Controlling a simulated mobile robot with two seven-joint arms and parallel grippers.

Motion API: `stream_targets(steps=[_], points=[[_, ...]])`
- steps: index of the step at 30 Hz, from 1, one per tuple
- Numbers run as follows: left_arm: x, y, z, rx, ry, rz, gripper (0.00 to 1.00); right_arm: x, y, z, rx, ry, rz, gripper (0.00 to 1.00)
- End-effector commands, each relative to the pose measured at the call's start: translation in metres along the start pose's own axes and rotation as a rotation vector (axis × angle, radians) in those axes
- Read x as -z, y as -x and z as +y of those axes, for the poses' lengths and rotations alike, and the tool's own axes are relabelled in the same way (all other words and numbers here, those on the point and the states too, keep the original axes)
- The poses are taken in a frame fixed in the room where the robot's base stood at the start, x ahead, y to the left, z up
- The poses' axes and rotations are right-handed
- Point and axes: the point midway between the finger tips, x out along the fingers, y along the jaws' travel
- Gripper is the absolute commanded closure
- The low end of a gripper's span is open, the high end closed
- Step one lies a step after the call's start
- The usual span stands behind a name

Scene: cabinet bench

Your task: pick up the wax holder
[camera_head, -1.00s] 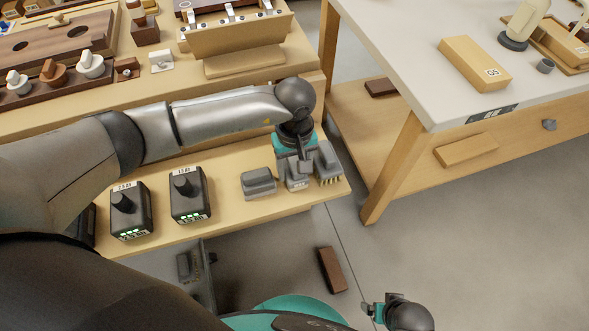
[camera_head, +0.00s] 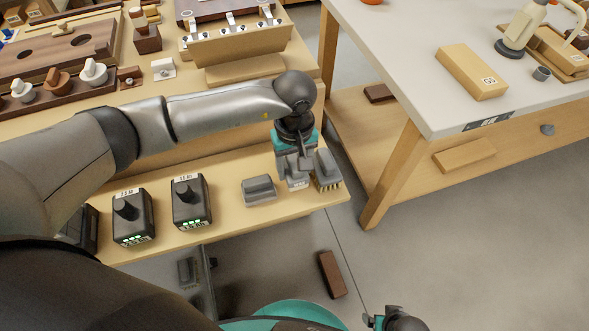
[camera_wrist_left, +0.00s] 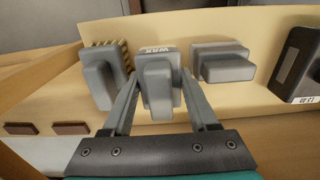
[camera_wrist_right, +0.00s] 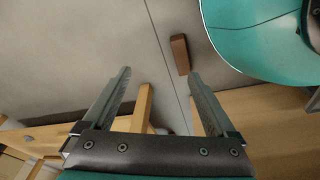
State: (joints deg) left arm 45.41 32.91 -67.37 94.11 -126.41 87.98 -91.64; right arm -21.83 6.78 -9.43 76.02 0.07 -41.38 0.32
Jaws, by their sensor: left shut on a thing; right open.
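The wax holder (camera_wrist_left: 158,80) is a grey block with a raised grip and a white "WAX" label, seen in the left wrist view. In the head view the wax holder (camera_head: 296,183) is partly hidden by my gripper, near the right end of the front shelf. My left gripper (camera_head: 294,164) comes down on it from above, its two fingers on either side, shut on its grip. Whether its base touches the shelf is hard to tell. My right gripper (camera_wrist_right: 160,75) is open and empty, over the floor; it only just shows at the head view's bottom edge.
A grey brush (camera_head: 327,168) stands close on the right of the holder, a plain grey block (camera_head: 259,189) on its left. Two black dial boxes (camera_head: 190,201) stand further left. A brown block (camera_head: 332,274) lies on the floor. A white-topped table (camera_head: 420,60) is to the right.

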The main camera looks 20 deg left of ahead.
Motion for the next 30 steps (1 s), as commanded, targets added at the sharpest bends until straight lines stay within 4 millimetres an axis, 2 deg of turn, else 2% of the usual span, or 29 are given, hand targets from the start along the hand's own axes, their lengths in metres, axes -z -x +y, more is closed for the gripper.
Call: stream_targets(steps=[1, 9, 18, 24, 30], points=[[0.001, 0.012, 0.001, -0.004, 0.000, 0.004, 1.00, -0.004, -0.001, 0.002, -0.003, 0.001, -0.004, 0.08], [0.001, 0.068, 0.001, -0.004, -0.001, 0.005, 1.00, -0.035, -0.015, 0.015, -0.018, 0.006, -0.012, 0.08], [0.001, 0.130, 0.001, -0.004, 0.000, 0.004, 1.00, -0.068, -0.021, 0.029, -0.035, 0.009, -0.015, 0.08], [0.001, 0.156, 0.001, -0.002, 0.000, 0.002, 1.00, -0.082, -0.021, 0.035, -0.041, 0.010, -0.017, 0.08], [0.000, 0.166, 0.000, -0.001, 0.001, 0.000, 1.00, -0.088, -0.021, 0.037, -0.044, 0.011, -0.017, 0.08]])
